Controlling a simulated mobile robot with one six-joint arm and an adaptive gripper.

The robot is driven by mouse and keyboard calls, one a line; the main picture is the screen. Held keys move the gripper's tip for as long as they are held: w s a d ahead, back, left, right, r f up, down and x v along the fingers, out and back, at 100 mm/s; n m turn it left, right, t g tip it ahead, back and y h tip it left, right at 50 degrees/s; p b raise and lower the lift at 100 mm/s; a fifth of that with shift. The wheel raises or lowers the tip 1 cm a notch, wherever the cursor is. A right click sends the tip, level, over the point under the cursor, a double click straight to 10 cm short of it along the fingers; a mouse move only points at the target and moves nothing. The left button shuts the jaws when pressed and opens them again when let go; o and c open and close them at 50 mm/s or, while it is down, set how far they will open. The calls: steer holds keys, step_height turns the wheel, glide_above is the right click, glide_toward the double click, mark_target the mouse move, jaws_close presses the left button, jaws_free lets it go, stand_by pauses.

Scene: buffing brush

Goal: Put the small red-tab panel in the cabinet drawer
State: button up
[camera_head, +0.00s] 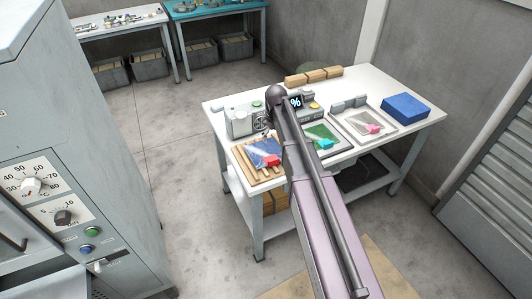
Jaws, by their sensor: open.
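The small panel with a red tab (260,150), bluish and glossy, lies on a slatted wooden rack (244,168) at the near left corner of the white table. Its red tab faces the near right. The grey cabinet (75,130) with dials and buttons stands at the left. A pale surface (45,285) juts out at its lower left, cut off by the frame; I cannot tell whether it is the open drawer. My arm reaches over the table. My gripper (268,127) shows only as a small dark part beyond the arm's end, above the panel's far side and apart from it; it is open.
Panels with a cyan tab (325,143) and a pink tab (373,128) lie in trays to the right. A grey device (243,121), wooden blocks (314,76) and a blue block (406,108) also stand on the table (420,122). Clear floor (185,190) separates cabinet and table.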

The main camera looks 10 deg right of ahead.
mark_target(274, 160)
step_height(274, 160, down, 9)
steer(key=b, duration=0.8)
steer(key=shift+r+b, duration=0.15)
steer(key=shift+b, duration=0.2)
stand_by(0.4)
steer(key=shift+s+f+b, duration=0.1)
steer(key=shift+f+b, duration=2.5)
steer(key=c, duration=1.2)
steer(key=shift+r, duration=0.25)
